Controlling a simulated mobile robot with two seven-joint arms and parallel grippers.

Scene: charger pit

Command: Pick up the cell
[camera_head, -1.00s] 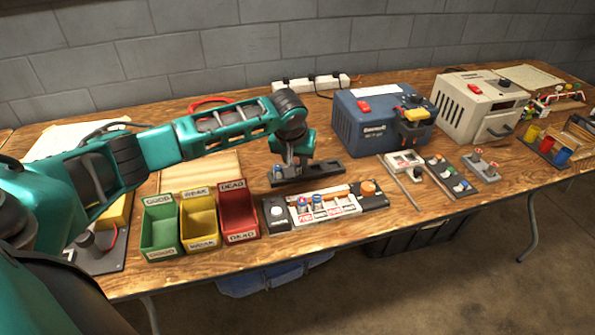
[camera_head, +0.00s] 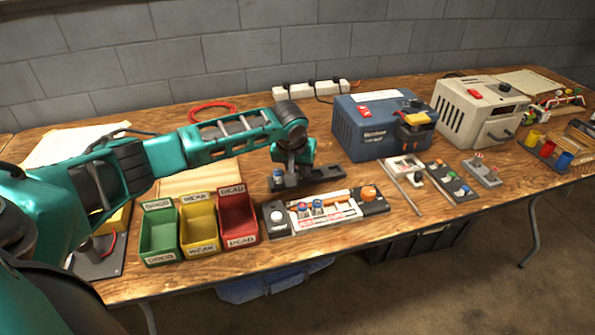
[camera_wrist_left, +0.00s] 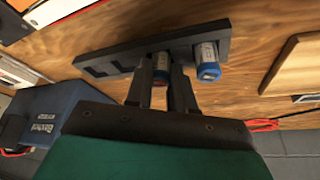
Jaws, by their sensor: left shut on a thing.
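My left gripper (camera_head: 291,178) is down at a dark cell holder (camera_head: 326,177) on the bench. In the left wrist view its fingers (camera_wrist_left: 163,90) are closed on a cell (camera_wrist_left: 161,66) with a red end. I cannot tell whether that cell is clear of the holder (camera_wrist_left: 122,58). A second cell (camera_wrist_left: 207,62), with a blue end, stands in the holder beside the fingers; it also shows in the head view (camera_head: 277,175). My right gripper is not in view.
Green (camera_head: 159,252), yellow (camera_head: 199,246) and red (camera_head: 239,236) bins stand left of the holder. In front is a tester panel (camera_head: 338,211) with more cells. A blue charger box (camera_head: 362,137) stands behind right. A red cable loop (camera_head: 213,109) lies behind the arm.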

